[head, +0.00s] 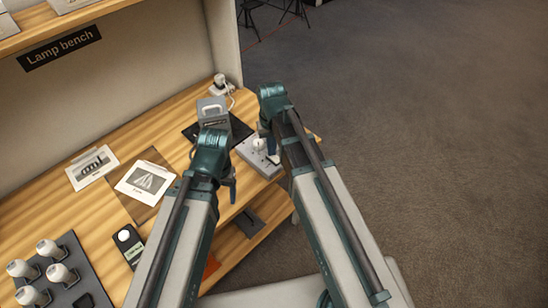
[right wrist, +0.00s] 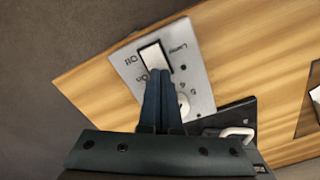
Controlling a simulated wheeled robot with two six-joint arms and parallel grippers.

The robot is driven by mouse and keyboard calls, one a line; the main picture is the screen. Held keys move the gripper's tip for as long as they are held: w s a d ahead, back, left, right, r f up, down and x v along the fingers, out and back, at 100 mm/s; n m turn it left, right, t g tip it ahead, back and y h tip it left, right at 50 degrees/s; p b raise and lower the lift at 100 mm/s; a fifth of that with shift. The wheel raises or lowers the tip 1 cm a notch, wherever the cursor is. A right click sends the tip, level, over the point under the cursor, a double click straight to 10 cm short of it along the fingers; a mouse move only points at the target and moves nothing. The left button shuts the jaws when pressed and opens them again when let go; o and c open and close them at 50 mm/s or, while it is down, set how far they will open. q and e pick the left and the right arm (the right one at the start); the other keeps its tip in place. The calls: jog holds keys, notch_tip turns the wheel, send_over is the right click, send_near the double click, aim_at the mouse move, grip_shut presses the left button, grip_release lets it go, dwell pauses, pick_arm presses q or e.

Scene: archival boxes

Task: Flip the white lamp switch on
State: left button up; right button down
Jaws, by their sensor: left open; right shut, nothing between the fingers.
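The grey switch plate (head: 250,158) lies near the right end of the wooden bench. In the right wrist view the plate (right wrist: 197,62) carries a white rocker switch (right wrist: 153,55), with "Lamp", "On" and "Off" lettering, and a round white dial (right wrist: 183,103). My right gripper (right wrist: 159,73) is shut and empty, its fingertips over the rocker's edge on the "On" side; I cannot tell whether they touch. In the head view the right gripper (head: 272,157) is at the plate. My left gripper (head: 231,190) hangs open over the bench's front part, left of the plate.
A grey device with a handle (head: 212,110) stands on a dark mat behind the plate. A white plug (head: 221,84) is at the back. Picture cards (head: 145,182), a black box with a white button (head: 128,242) and a dark tray of bulbs (head: 75,268) lie left. Open floor is right.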

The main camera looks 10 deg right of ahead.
pick_arm(q)
jog(key=shift+f, duration=0.25)
pick_arm(e)
jog(key=shift+f, duration=0.2)
pick_arm(q)
jog(key=shift+r, duration=0.15)
pick_arm(e)
jog(key=shift+r, duration=0.15)
notch_tip(320, 180, up, 7)
jog(key=p, duration=0.7)
pick_arm(q)
notch_tip(320, 180, up, 7)
pick_arm(e)
jog(key=s+a+n+h, duration=0.1)
jog(key=s+a+n, duration=0.2)
jog(key=s, duration=1)
jog(key=shift+s+a, duration=0.4)
jog(key=shift+a, duration=0.85)
